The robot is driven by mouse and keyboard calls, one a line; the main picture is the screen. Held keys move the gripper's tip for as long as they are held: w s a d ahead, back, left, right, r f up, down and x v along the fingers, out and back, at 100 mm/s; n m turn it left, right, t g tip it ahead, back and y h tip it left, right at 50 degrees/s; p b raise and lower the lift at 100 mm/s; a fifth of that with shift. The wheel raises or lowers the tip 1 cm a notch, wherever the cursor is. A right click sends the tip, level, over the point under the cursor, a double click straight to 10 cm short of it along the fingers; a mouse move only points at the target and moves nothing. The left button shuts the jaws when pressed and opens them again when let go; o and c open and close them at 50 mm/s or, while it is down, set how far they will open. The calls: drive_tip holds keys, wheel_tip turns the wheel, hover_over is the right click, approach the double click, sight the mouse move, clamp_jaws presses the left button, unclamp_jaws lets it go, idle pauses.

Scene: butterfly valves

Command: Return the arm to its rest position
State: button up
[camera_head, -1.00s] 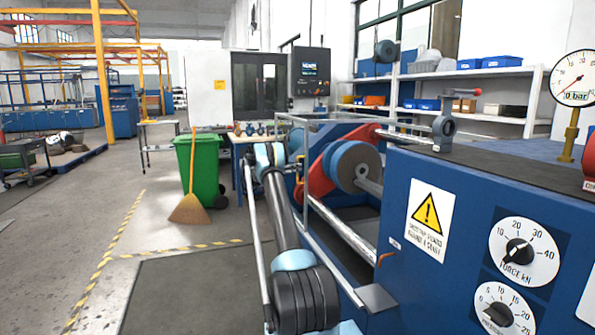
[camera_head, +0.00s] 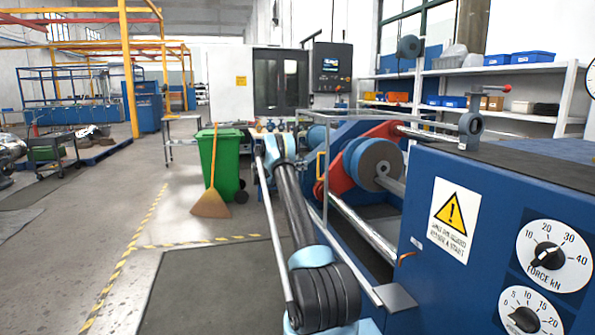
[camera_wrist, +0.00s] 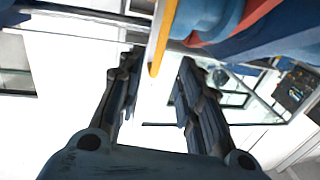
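My gripper (camera_wrist: 159,75) is open in the wrist view, with a clear gap between its two dark fingers and nothing held. A yellow bar (camera_wrist: 160,40) crosses the view beyond the fingertips; I cannot tell how near it is. In the head view my arm (camera_head: 298,215) reaches forward from the bottom centre, beside the blue machine. Its far end is small there, and the gripper cannot be made out clearly.
The blue machine (camera_head: 440,285) with dials stands close on the right. Its red arm (camera_head: 335,165) and grey rails lie beside my arm. A green bin (camera_head: 220,165) and a broom (camera_head: 211,200) stand left of my arm. The floor (camera_head: 95,225) further left is open.

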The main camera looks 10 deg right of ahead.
drive_tip(key=s+r+n+g+y, duration=0.1)
drive_tip(key=s+r+n+y, duration=0.3)
drive_tip(key=s+r, duration=0.9)
drive_tip(key=s+a+n+y, duration=0.2)
drive_tip(key=s+y, duration=0.1)
drive_tip(key=s, duration=1)
drive_tip(key=s+a+n+y, duration=0.2)
drive_tip(key=s+a, duration=0.1)
drive_tip(key=s, duration=1)
drive_tip(key=s+a+f+n+y, duration=0.1)
drive_tip(key=s+a+f+y, duration=0.15)
drive_tip(key=s, duration=0.55)
drive_tip(key=s+a+f+n+y, duration=0.1)
drive_tip(key=s+a+f+n, duration=0.15)
drive_tip(key=s, duration=0.65)
drive_tip(key=s+a+f+n+y, duration=0.1)
drive_tip(key=s+a+f, duration=0.15)
drive_tip(key=s, duration=0.55)
drive_tip(key=s+a+f+n+y, duration=0.1)
drive_tip(key=s+a+f+y, duration=0.1)
drive_tip(key=s+a+f, duration=0.2)
drive_tip(key=s+a+f+n+y, duration=0.2)
drive_tip(key=s+a+f, duration=0.1)
drive_tip(key=s+f, duration=0.6)
drive_tip(key=s, duration=0.3)
drive_tip(key=shift+s+a+f+g, duration=0.3)
drive_tip(key=shift+s+a+g, duration=0.05)
drive_tip(key=shift+g, duration=0.05)
drive_tip(key=shift+w+f, duration=0.2)
drive_tip(key=shift+w, duration=0.2)
